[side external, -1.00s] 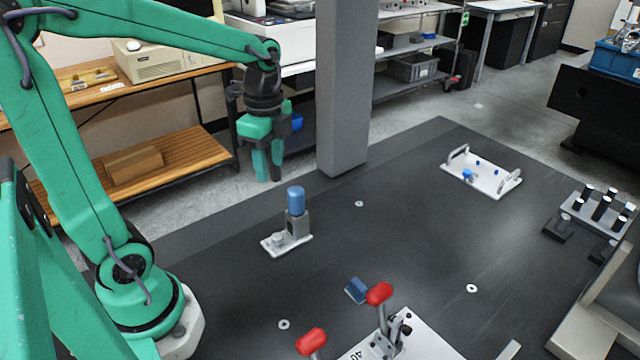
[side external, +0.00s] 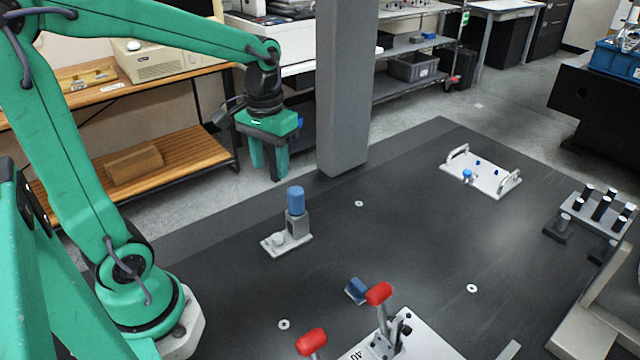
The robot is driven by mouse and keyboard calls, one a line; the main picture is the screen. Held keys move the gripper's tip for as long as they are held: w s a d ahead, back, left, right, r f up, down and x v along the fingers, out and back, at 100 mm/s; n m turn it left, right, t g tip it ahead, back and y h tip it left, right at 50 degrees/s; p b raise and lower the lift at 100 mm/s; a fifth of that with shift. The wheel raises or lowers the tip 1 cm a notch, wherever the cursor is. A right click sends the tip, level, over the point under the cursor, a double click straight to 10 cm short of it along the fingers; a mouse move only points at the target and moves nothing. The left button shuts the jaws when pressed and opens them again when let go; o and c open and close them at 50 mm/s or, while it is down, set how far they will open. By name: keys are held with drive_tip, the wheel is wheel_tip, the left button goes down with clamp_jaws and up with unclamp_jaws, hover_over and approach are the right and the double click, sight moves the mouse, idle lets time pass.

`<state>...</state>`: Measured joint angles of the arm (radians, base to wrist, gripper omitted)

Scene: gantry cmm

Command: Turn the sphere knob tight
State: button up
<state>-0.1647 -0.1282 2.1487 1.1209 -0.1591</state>
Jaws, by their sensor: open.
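My gripper (side external: 268,168) hangs in the air at the upper left, fingers pointing down, open and empty. It is clear of everything on the dark table. A small fixture (side external: 287,241) stands below and to the right of it, with a pale base, a grey block, a blue cylindrical cap (side external: 295,200) and a pale rounded piece (side external: 278,239). A small blue rounded knob (side external: 467,174) shows on a white plate with two handles (side external: 489,186) at the right. I cannot tell for certain which part is the sphere knob, or how tight any of them is.
A grey column (side external: 343,95) stands at the table's back edge, right of my gripper. Red-handled clamps (side external: 379,293) and a blue block (side external: 356,290) are at the front. A rack of black-and-white pegs (side external: 602,208) is at the right. The table's middle is mostly clear.

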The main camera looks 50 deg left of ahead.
drive_tip(key=n, duration=3.2)
hover_over(277, 236)
wheel_tip(277, 236, down, 11)
drive_tip(key=shift+f, duration=0.1)
drive_tip(key=shift+f, duration=3.8)
